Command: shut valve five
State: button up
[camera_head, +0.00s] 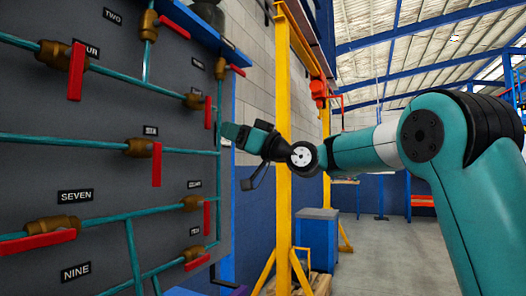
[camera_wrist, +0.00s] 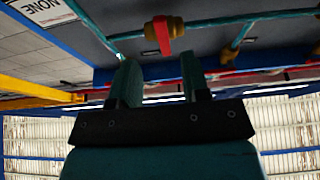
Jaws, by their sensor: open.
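The valve panel (camera_head: 95,115) fills the left of the head view. A brass valve on its right side (camera_head: 193,100) has a red handle (camera_head: 207,110) hanging down across its sloping pipe; the small label above it (camera_head: 196,91) is too small to read surely, so I cannot confirm it is valve five. My gripper (camera_head: 226,131) is at the panel's right edge, below and right of that handle. In the wrist view my gripper (camera_wrist: 158,74) is open and empty. A brass valve (camera_wrist: 178,27) with a red handle (camera_wrist: 162,36) lies beyond the fingertips, apart from them.
Another valve (camera_head: 220,68) is above, its red handle pointing right. Valve six (camera_head: 139,147) and valve seven (camera_head: 48,226) are lower left. A yellow post (camera_head: 283,150) stands right of the panel behind my wrist. A blue cabinet (camera_head: 317,238) stands on the floor beyond.

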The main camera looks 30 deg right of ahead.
jog(key=b+v, duration=0.1)
jog(key=v, duration=0.7)
jog(key=shift+s+d+f, duration=0.15)
jog(key=shift+s+f, duration=0.05)
jog(key=shift+s, duration=0.05)
jog(key=s+a+f+g+h, duration=0.2)
jog(key=s+a+f+g, duration=0.3)
jog(key=a+f, duration=0.35)
jog(key=s+a+f+g+h, duration=0.2)
jog(key=s+a+f+g, duration=0.2)
jog(key=a+f, duration=0.45)
jog(key=s+d+f+g+h, duration=0.2)
jog(key=s+f+g+h, duration=0.15)
jog(key=s+f, duration=0.6)
jog(key=s+d+f+g+h, duration=0.1)
jog(key=s+f+g+h, duration=0.35)
jog(key=s, duration=0.75)
notch_tip(320, 180, up, 26)
jog(key=y+p, duration=0.2)
jog(key=p, duration=2.7)
jog(key=shift+w+m, duration=0.4)
jog(key=shift+w, duration=0.05)
